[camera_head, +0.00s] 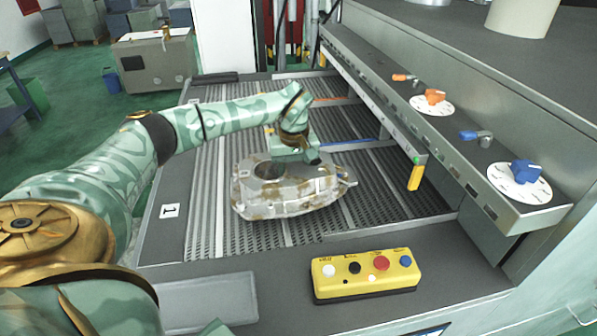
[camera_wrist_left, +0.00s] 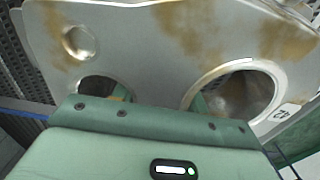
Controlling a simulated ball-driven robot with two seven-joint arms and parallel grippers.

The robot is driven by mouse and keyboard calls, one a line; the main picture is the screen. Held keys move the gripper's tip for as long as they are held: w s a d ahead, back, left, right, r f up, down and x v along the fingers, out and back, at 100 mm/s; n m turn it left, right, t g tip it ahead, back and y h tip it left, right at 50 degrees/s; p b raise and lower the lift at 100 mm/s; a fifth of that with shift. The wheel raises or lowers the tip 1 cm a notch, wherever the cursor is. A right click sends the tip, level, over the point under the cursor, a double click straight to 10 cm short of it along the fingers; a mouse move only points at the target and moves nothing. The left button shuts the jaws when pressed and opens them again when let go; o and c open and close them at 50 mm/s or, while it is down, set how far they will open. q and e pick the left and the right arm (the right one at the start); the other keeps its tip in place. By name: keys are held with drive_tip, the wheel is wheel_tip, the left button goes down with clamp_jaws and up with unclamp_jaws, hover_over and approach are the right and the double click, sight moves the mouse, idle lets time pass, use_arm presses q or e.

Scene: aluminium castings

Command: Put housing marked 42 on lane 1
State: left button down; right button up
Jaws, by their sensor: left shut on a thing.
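A grey metal casting with brown stains, the housing (camera_head: 288,192), is over the nearest slatted lane in the head view. A tag reading 42 shows at its right edge in the left wrist view, where the housing (camera_wrist_left: 150,50) fills the upper part. My left gripper (camera_head: 293,152) is at its top far side, shut on it. In the wrist view, green parts of the gripper show through two of its holes. A white plate marked 1 (camera_head: 170,211) is on the left frame beside the nearest lane (camera_head: 375,195). I cannot tell whether the housing touches the slats.
A yellow button box (camera_head: 365,276) stands on the front ledge. A grey panel with dials and coloured knobs (camera_head: 520,183) runs along the right. A blue divider (camera_head: 350,145) lies behind the housing. Slats are bare left and right of it.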

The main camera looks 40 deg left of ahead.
sight(295, 163)
use_arm(q)
drive_tip(key=shift+d+f, duration=0.15)
drive_tip(key=shift+f, duration=1.15)
drive_tip(key=shift+f, duration=0.1)
drive_tip(key=c, duration=0.8)
unclamp_jaws()
drive_tip(key=shift+o, duration=0.2)
drive_tip(key=shift+s, duration=0.1)
wheel_tip(295, 163, up, 12)
drive_tip(key=shift+r+p, duration=0.1)
drive_tip(key=shift+p, duration=0.6)
